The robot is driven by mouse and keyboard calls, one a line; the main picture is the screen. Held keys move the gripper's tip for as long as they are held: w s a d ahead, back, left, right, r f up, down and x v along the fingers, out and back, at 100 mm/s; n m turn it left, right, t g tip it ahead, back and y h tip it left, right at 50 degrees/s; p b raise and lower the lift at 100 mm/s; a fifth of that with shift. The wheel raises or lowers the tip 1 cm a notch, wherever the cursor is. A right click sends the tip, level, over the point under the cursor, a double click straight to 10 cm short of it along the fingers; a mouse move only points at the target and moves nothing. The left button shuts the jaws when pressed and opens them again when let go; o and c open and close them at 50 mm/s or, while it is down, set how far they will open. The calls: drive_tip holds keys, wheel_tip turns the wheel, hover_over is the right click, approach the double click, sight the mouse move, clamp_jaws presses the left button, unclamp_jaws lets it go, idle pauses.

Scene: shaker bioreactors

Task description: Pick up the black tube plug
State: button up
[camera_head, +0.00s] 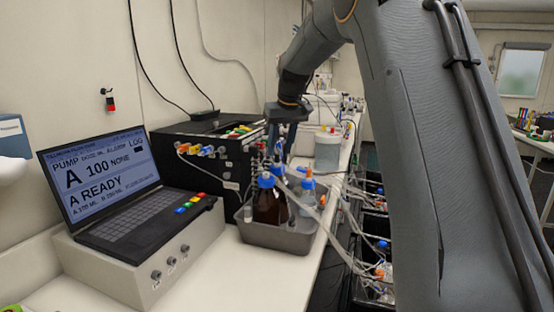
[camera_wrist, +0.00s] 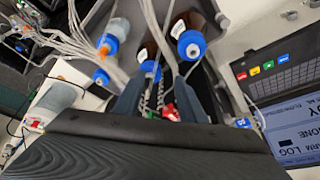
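I cannot make out a black tube plug for certain in either view. My gripper (camera_head: 281,148) points down above the bottles at the near end of the bench equipment. In the wrist view my gripper (camera_wrist: 156,88) shows two dark fingers set apart, with no object clearly held between them. A blue cap, thin tubes and a small red part (camera_wrist: 171,112) show in or behind the gap. A brown bottle (camera_head: 270,208) and a clear bottle (camera_head: 307,198), both blue-capped, stand below the gripper in a grey tray (camera_head: 285,241). Small fittings near the fingertips are too small to tell apart.
A black pump box (camera_head: 215,160) with coloured connectors stands behind the tray. A laptop-like console (camera_head: 120,195) is at left. A clear lidded container (camera_head: 328,152) stands farther back. Loose tubes (camera_head: 340,240) hang over the bench edge at right. Bench front is clear.

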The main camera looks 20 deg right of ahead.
sight(278, 154)
drive_tip(key=w+d+r, duration=0.1)
drive_tip(key=w+r, duration=0.2)
drive_tip(key=shift+w+d+p+x, duration=0.15)
drive_tip(key=shift+p+x, duration=0.8)
drive_tip(key=shift+x, duration=0.9)
drive_tip(key=shift+w+d+p+x, duration=0.15)
drive_tip(key=shift+p+x, duration=0.75)
drive_tip(key=shift+x, duration=0.95)
drive_tip(key=shift+r, duration=0.1)
clamp_jaws()
